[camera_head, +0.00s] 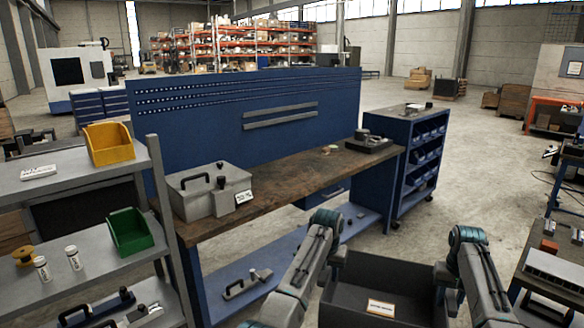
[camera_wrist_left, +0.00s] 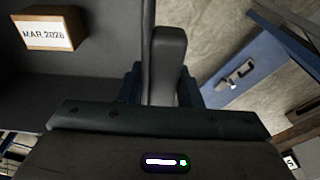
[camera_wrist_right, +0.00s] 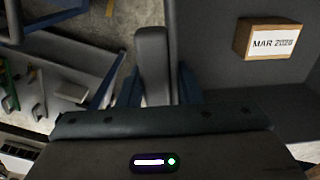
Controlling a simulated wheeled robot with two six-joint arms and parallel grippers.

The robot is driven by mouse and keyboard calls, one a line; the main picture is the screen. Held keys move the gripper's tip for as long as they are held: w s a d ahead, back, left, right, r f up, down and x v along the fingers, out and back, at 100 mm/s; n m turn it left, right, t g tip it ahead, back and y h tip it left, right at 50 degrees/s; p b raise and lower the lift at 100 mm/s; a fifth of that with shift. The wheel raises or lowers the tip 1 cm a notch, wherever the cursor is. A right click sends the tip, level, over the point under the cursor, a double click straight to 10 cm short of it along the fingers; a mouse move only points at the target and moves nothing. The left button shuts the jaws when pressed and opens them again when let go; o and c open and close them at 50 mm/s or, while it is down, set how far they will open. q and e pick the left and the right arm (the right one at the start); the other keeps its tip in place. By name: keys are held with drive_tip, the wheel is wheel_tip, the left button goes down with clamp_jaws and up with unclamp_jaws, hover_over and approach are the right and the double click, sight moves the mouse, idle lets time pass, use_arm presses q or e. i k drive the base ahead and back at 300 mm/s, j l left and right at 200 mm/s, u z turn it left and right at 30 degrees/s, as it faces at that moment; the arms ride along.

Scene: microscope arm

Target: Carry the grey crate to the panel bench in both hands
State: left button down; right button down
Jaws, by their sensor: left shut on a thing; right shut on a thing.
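The dark grey crate (camera_head: 392,270) is at the bottom of the head view, in front of my body. My left gripper (camera_head: 336,262) is shut on its left wall and my right gripper (camera_head: 441,278) on its right wall. In each wrist view a finger stands beside the wall: left wrist (camera_wrist_left: 166,65), right wrist (camera_wrist_right: 153,65). A small box labelled "MAR 2026" (camera_head: 381,307) lies inside. The panel bench (camera_head: 285,180) has a brown wooden top and a tall blue back panel. It stands ahead and left of the crate, apart from it.
A lidded grey case (camera_head: 190,198) occupies the bench's left end; a dark device (camera_head: 368,142) is at its right end. The middle top is mostly clear. A blue cabinet (camera_head: 405,160) adjoins right, grey shelving (camera_head: 70,190) stands left, and another table (camera_head: 560,230) is right.

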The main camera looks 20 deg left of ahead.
sight(311, 169)
drive_tip(key=i+j+u, duration=0.2)
drive_tip(key=i+j, duration=0.15)
drive_tip(key=i+j+u, duration=0.2)
drive_tip(key=i, duration=0.25)
drive_tip(key=i+l+u, duration=0.2)
drive_tip(key=i+l, duration=0.25)
drive_tip(key=i, duration=0.15)
